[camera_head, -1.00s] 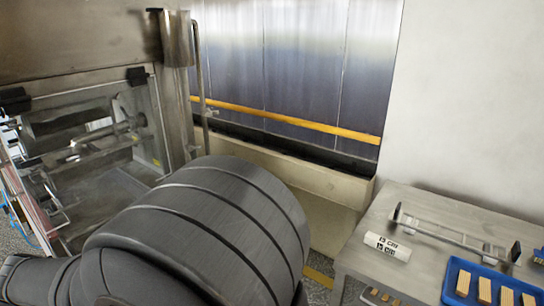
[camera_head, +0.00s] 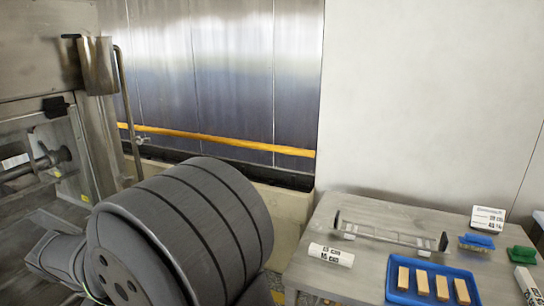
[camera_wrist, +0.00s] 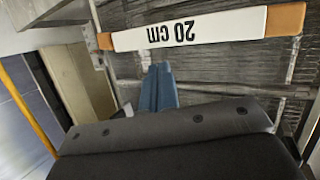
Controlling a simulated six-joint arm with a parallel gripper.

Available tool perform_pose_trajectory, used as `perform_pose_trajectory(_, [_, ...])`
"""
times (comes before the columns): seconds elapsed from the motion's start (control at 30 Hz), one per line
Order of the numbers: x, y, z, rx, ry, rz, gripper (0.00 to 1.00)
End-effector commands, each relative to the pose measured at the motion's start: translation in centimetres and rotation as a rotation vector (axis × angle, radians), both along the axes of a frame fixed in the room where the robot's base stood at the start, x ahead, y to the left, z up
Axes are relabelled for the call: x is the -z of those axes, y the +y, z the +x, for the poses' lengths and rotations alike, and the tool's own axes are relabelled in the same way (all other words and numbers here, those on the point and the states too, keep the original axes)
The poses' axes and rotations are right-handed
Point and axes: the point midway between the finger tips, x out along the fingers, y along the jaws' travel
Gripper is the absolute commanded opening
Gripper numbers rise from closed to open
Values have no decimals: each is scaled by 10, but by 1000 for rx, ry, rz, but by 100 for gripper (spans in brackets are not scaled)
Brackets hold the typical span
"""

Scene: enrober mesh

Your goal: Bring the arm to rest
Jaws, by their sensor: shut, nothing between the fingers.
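My gripper (camera_wrist: 157,88) shows in the wrist view as two blue fingers lying side by side, shut with nothing between them. They point up in the picture, just below a white bar marked "20 cm" (camera_wrist: 190,29) with orange-brown ends; I cannot tell whether they touch anything. The dark grey body of my arm fills the bottom of that view. In the head view my arm's large dark link covers the lower left and middle, and the gripper is out of sight there.
A grey table (camera_head: 305,262) at right holds a blue tray (camera_head: 393,284) of several wafer bars, a white labelled cylinder (camera_head: 331,255), a metal rod frame (camera_head: 390,236) and a small labelled card (camera_head: 488,218). A steel machine (camera_head: 85,140) stands left. A yellow rail (camera_head: 220,142) crosses the back panel.

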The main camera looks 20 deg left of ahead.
Motion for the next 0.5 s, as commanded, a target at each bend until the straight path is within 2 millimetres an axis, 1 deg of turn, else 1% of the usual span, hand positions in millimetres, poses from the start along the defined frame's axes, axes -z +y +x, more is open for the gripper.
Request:
perform_pose_trajectory(0.03, [0,-2,7,31,-1,10,0])
perform_pose_trajectory(0.2, [1,-5,21,103,-4,37,0])
perform_pose_trajectory(0.5, [1,-7,26,132,-5,48,0])
